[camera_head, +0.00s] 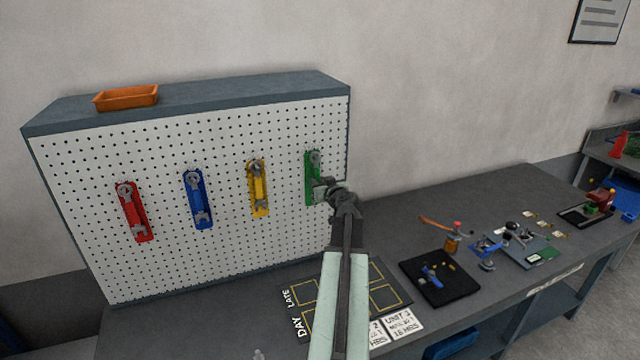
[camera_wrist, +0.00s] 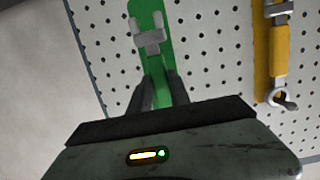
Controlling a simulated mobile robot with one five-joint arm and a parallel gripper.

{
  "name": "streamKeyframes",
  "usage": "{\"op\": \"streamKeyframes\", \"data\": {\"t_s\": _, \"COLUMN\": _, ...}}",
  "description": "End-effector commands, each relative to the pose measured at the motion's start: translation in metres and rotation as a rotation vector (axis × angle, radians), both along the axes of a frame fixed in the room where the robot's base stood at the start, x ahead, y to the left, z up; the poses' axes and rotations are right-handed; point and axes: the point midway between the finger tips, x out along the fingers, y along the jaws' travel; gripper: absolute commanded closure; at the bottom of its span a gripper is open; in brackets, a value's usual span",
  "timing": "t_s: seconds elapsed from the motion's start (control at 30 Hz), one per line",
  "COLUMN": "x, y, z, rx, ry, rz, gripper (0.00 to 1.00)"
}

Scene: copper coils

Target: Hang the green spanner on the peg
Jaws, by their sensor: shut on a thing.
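The green spanner (camera_head: 314,157) is upright against the green strip (camera_head: 309,188) on the right part of the pegboard, ring end up. My gripper (camera_head: 322,187) is shut on its shaft from the front. In the wrist view the spanner's grey open jaw (camera_wrist: 149,40) shows beyond my gripper's fingers (camera_wrist: 160,92), over the green strip. The ring end is hidden there by my gripper. The peg is too small to make out, and I cannot tell whether the ring is around it.
Yellow (camera_head: 257,180), blue (camera_head: 197,190) and red (camera_head: 130,205) spanners hang to the left on the pegboard (camera_head: 90,190). An orange tray (camera_head: 126,97) stands on top. The bench below holds a marked mat (camera_head: 385,272), a black tray (camera_head: 440,290) and small parts.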

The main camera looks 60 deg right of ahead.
Motion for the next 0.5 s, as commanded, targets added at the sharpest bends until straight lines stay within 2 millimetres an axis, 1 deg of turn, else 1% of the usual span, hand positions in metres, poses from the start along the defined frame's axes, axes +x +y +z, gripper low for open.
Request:
{"op": "streamKeyframes", "data": {"t_s": 0.2, "x": -0.0003, "y": 0.0, "z": 0.0, "rx": 0.0, "ry": 0.0, "rz": 0.0, "gripper": 1.0}}
{"op": "streamKeyframes", "data": {"t_s": 0.23, "x": -0.0003, "y": -0.0001, "z": 0.0, "rx": 0.0, "ry": 0.0, "rz": 0.0, "gripper": 0.74}}
{"op": "streamKeyframes", "data": {"t_s": 0.27, "x": -0.0003, "y": -0.0001, "z": 0.0, "rx": 0.0, "ry": 0.0, "rz": 0.0, "gripper": 0.66}}
{"op": "streamKeyframes", "data": {"t_s": 0.3, "x": -0.0003, "y": -0.0001, "z": 0.0, "rx": 0.0, "ry": 0.0, "rz": 0.0, "gripper": 0.55}}
{"op": "streamKeyframes", "data": {"t_s": 0.33, "x": -0.0004, "y": -0.0002, "z": 0.0, "rx": 0.0, "ry": 0.0, "rz": 0.0, "gripper": 0.51}}
{"op": "streamKeyframes", "data": {"t_s": 0.5, "x": -0.0005, "y": -0.0001, "z": 0.0, "rx": 0.0, "ry": 0.0, "rz": 0.0, "gripper": 0.51}}
